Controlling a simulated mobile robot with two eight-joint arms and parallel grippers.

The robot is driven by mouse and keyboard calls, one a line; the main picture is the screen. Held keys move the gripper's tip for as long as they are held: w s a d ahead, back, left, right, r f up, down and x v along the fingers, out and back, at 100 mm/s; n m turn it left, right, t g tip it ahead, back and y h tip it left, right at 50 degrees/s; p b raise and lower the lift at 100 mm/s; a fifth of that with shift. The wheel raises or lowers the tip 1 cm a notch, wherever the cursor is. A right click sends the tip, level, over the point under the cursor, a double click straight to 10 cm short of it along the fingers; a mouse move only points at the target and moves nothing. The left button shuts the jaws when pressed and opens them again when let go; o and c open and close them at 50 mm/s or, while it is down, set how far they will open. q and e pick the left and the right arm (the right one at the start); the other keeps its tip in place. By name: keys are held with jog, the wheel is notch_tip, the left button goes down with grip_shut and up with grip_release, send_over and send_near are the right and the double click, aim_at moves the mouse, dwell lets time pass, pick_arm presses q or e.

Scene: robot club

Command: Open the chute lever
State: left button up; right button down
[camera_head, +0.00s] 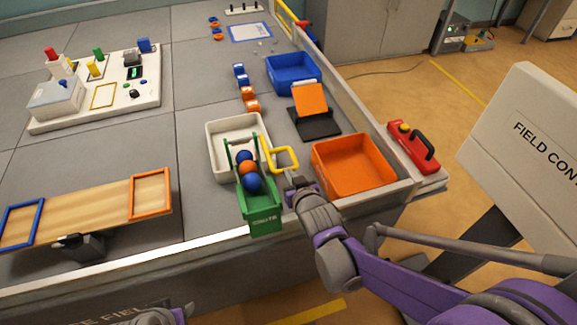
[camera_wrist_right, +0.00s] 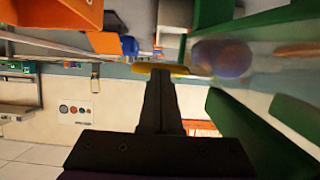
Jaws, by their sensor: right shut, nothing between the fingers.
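The green chute (camera_head: 261,206) stands at the table's front edge, with blue and orange balls (camera_head: 248,167) in a row in it. The yellow loop handle of the lever (camera_head: 293,153) sticks out from the chute's right side. My right gripper (camera_head: 290,176) is shut and empty, just in front of the handle. In the right wrist view, the closed fingers (camera_wrist_right: 160,82) point at a yellow strip (camera_wrist_right: 145,68), likely the handle; I cannot tell whether they touch it. Part of my left arm shows at the bottom edge; its jaws cannot be made out.
A white tray (camera_head: 213,155) stands behind the chute. An orange bin (camera_head: 352,188) is close to the right of my right gripper. A blue bin (camera_head: 293,88) and a black stand with an orange panel (camera_head: 312,98) are farther back.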

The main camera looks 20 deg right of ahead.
pick_arm(q)
jog(key=shift+w+f+b, duration=0.15)
jog(key=shift+f+b, duration=1.75)
jog(key=shift+f, duration=0.7)
pick_arm(e)
notch_tip(320, 180, down, 7)
jog(key=shift+w+r, duration=0.15)
jog(key=shift+w, duration=0.3)
jog(key=shift+r, duration=0.1)
